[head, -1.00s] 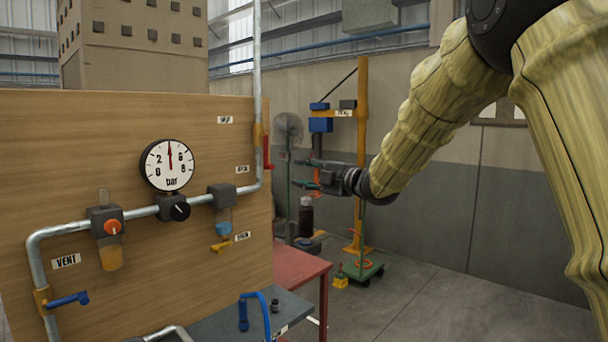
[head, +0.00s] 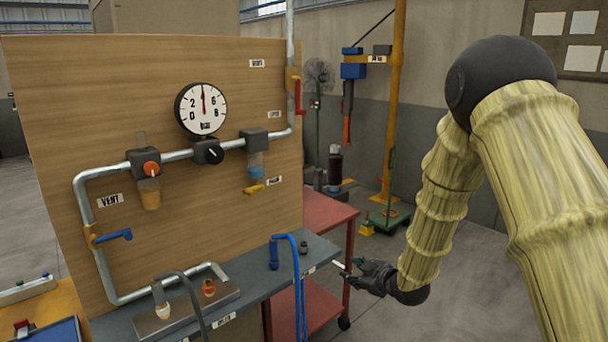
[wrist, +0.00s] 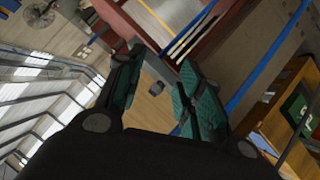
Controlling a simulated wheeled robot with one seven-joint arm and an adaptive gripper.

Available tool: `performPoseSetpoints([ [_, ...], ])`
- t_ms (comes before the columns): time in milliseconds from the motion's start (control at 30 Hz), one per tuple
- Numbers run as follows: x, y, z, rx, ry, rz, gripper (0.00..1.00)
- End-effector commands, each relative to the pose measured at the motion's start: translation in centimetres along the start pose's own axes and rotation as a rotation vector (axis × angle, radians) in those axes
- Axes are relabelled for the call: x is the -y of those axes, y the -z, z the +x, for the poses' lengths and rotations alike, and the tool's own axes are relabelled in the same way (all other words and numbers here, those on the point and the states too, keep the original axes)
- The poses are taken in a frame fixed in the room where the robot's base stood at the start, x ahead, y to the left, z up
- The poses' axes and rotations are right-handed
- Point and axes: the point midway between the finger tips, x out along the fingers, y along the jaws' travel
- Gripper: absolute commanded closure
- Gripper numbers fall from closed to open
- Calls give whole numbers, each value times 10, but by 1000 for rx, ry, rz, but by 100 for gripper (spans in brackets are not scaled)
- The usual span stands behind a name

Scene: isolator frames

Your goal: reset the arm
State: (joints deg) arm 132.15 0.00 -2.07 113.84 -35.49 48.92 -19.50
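My gripper (head: 362,275) hangs low at the right of the bench in the head view, by the front of the red cart, with my sleeved arm folded down above it. In the wrist view my gripper (wrist: 160,95) has its two green-padded fingers spread apart, with nothing between them. It looks clear of the bench and the cart, though the exact gap cannot be told.
A wooden panel (head: 100,120) carries pipes, a gauge (head: 201,109) and valves. A grey bench (head: 262,281) with a blue hose (head: 300,290) lies before it. A red cart (head: 325,212) stands beside the bench. Floor at the right is open.

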Motion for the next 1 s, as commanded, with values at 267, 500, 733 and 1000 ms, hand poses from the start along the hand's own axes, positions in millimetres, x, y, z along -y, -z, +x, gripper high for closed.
performPoseSetpoints([
  [267,109,-122,-28,242,57,282,63],
  [500,203,-210,-80,470,83,505,63],
  [733,292,-276,-153,709,88,698,63],
  [1000,383,-325,-257,1000,68,884,63],
])
